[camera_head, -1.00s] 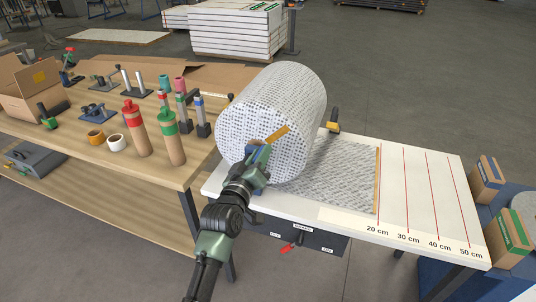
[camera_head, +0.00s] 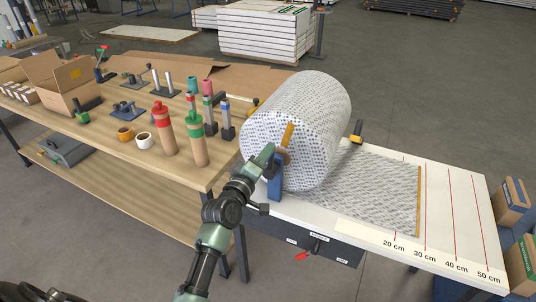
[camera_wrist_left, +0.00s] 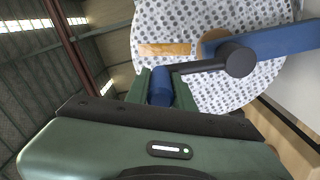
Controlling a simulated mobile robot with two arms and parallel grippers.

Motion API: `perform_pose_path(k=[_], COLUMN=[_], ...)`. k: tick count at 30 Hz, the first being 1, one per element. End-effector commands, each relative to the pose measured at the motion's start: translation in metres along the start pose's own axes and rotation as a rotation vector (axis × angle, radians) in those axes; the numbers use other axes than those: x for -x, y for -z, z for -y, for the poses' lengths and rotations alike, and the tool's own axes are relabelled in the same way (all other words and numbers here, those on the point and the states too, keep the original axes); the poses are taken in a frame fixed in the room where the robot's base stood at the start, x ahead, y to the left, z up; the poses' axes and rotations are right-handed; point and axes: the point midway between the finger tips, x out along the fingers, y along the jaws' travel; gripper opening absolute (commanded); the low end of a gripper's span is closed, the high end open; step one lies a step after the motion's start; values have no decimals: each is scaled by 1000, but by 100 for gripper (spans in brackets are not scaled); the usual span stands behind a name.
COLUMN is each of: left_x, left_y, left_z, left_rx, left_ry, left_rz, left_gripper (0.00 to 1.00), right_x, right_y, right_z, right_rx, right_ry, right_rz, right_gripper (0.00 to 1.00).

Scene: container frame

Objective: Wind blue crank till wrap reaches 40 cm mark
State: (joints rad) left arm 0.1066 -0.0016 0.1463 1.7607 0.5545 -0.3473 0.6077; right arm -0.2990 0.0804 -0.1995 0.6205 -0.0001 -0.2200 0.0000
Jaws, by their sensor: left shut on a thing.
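The large roll of grey-patterned wrap (camera_head: 310,110) sits at the left end of the white measuring table. Its sheet (camera_head: 375,185) lies flat to the right, with an orange leading edge (camera_head: 419,200) just short of the 30 cm line. The 40 cm line (camera_head: 453,210) is bare. My left gripper (camera_head: 268,156) is at the roll's near end, shut on the blue crank handle (camera_wrist_left: 160,85). In the left wrist view, the black crank arm (camera_wrist_left: 203,66) runs from the handle to a black hub (camera_wrist_left: 238,60). My right gripper is out of view.
A blue support post (camera_head: 275,182) stands in front of the roll. Boxes (camera_head: 510,200) stand beyond the table's right end.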

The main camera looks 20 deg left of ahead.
Motion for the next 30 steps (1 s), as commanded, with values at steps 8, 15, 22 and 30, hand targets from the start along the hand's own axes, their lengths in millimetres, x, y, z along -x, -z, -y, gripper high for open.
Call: perform_pose_path(k=[8, 15, 22, 30], left_x=[0, 0, 2, 42], left_y=[4, 2, 1, 0], left_z=[-2, -1, 0, 3], left_rx=[-4, -3, -2, -3], left_ry=[-5, -3, -1, -1], left_rz=[-9, -5, -2, -4], left_gripper=[0, 45, 45, 45], right_x=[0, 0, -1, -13], right_y=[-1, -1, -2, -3], right_z=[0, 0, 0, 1], right_rx=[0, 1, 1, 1], right_ry=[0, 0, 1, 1], right_rz=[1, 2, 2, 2], right_gripper=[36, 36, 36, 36])
